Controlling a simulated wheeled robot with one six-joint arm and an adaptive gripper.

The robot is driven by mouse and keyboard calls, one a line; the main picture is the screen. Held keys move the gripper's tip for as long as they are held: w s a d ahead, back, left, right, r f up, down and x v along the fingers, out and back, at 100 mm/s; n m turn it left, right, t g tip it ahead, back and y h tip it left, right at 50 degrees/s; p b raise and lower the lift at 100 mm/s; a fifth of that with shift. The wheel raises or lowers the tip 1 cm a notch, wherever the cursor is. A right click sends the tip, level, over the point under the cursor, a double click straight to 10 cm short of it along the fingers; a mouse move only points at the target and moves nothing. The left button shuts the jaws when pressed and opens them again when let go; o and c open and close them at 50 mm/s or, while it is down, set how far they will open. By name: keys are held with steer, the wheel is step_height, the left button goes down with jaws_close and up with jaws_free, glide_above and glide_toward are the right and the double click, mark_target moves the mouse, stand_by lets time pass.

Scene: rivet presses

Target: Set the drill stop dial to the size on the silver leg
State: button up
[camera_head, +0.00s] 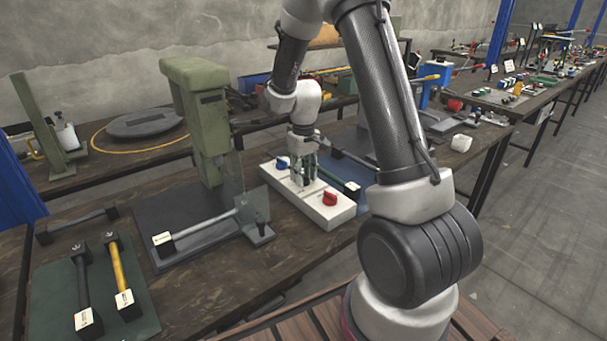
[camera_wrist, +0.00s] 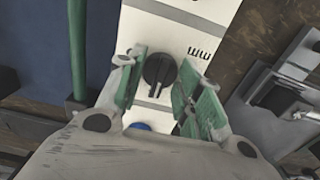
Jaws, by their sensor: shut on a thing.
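A white dial box (camera_head: 340,211) stands on the bench, with a blue knob (camera_head: 283,163) at its far end and a red knob (camera_head: 330,198) at its near end. My gripper (camera_head: 302,178) is over the middle of the box, pointing down. In the wrist view a black dial (camera_wrist: 159,75) with a pale pointer line sits between my green-padded fingers, which are shut on it. The panel lettering reads "mm" upside down; no scale numbers are legible. The silver leg (camera_head: 205,225) lies on a dark plate at left centre; the label (camera_head: 162,239) on its black end is too small to read.
A green press (camera_head: 200,105) stands behind the silver leg. A black leg (camera_head: 83,290) and a yellow leg (camera_head: 118,275) lie on a green mat (camera_head: 48,285) at front left. A green rod (camera_wrist: 77,50) runs beside the box. More benches with tools extend to the right.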

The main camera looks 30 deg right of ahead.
stand_by(0.4)
steer(key=o, duration=1.1)
step_height(320, 180, up, 12)
